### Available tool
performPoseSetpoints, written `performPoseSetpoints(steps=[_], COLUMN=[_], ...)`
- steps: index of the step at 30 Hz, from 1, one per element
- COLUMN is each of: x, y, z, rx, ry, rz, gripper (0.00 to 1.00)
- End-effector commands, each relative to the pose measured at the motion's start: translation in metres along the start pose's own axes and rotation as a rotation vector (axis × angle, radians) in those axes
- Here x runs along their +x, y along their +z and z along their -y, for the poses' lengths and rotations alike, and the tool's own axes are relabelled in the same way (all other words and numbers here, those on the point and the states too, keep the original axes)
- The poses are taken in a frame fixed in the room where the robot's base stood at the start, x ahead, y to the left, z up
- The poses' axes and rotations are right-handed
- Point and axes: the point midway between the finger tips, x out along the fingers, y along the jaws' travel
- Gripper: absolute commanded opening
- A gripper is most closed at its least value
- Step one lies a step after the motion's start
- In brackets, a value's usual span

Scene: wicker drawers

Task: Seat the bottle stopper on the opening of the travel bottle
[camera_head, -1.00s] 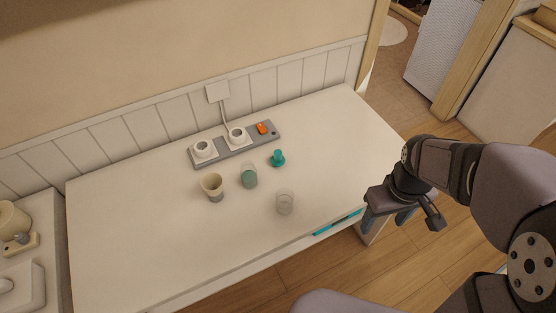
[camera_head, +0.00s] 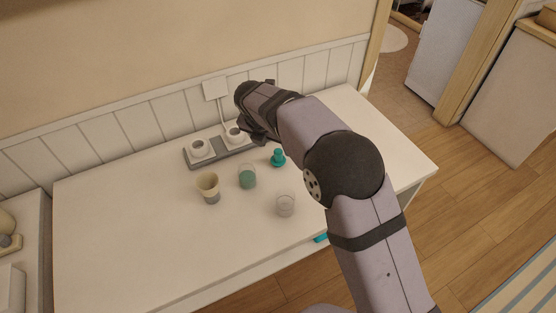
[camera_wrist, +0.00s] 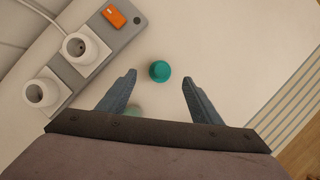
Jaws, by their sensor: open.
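The teal bottle stopper (camera_head: 278,157) stands on the white tabletop, just in front of the power strip. A clear vessel with a teal-green lower part (camera_head: 247,177), apparently the travel bottle, stands to the front left of the stopper. My gripper (camera_wrist: 158,78) is open and empty. In the wrist view the stopper (camera_wrist: 160,71) shows from above between the two fingertips; how high the fingers are above it I cannot tell. The vessel (camera_wrist: 134,109) shows there as a pale patch beside the left finger, partly hidden. In the head view my arm hides most of the fingers.
A grey power strip (camera_head: 222,155) with white plugs lies behind; its orange switch (camera_wrist: 114,15) shows in the wrist view. A beige cup (camera_head: 207,187) and a clear glass (camera_head: 285,206) stand nearby. The left part of the tabletop (camera_head: 120,230) is clear.

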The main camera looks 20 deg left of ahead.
Motion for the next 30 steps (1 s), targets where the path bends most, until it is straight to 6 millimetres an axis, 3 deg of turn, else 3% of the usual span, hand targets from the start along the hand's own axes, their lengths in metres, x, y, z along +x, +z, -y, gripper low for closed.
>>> performPoseSetpoints(steps=[18, 30], x=[0.026, 0.070], y=[0.001, 0.002], z=[0.000, 0.002], rx=[-0.005, -0.005], ry=[-0.001, 0.000], rz=[0.000, 0.000], gripper=[0.59, 0.59])
